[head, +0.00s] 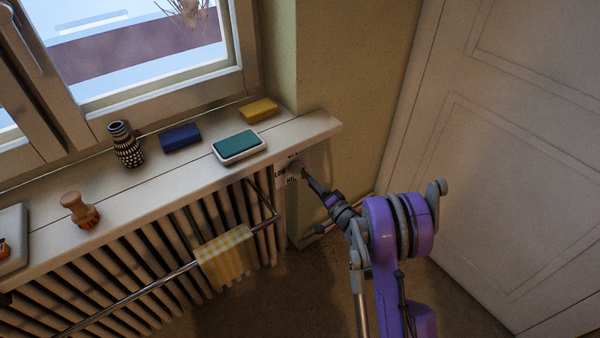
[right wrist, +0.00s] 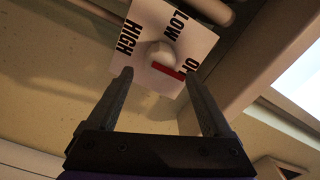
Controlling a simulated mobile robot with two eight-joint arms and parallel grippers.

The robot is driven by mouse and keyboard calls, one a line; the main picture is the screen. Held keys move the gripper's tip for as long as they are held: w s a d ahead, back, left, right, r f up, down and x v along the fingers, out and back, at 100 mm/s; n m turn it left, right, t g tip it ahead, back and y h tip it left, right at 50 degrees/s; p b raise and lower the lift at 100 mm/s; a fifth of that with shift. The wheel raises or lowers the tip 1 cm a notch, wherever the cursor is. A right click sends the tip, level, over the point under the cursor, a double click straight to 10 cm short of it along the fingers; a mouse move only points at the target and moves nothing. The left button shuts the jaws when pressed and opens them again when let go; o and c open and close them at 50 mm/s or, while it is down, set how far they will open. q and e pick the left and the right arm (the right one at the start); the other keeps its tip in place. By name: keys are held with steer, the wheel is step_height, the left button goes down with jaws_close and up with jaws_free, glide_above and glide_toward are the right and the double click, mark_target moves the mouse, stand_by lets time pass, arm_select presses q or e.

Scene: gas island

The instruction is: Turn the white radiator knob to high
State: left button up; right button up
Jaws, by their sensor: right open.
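The white radiator knob (right wrist: 160,52) is round, with a red pointer bar (right wrist: 168,70), on a white plate (right wrist: 147,28) marked HIGH, LOW and a partly hidden third label starting with O. The red bar's outer end lies near that third label. In the head view the plate (head: 283,182) is on the wall at the radiator's right end, partly covered by my gripper. My right gripper (right wrist: 157,73) is open and faces the plate; it also shows in the head view (head: 307,177). Its fingers appear on either side of the knob; contact cannot be told. My left gripper is out of view.
The window sill (head: 320,124) juts out above the plate and carries a green pad (head: 239,145), blue and yellow blocks, a patterned vase and a wooden brush. A rail with a yellow checked cloth (head: 224,258) fronts the radiator. A white door (head: 500,150) stands right.

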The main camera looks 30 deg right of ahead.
mark_target(300, 171)
steer(key=w, duration=0.6)
steer(key=shift+w+a, duration=0.2)
steer(key=shift+a, duration=0.05)
jaws_close()
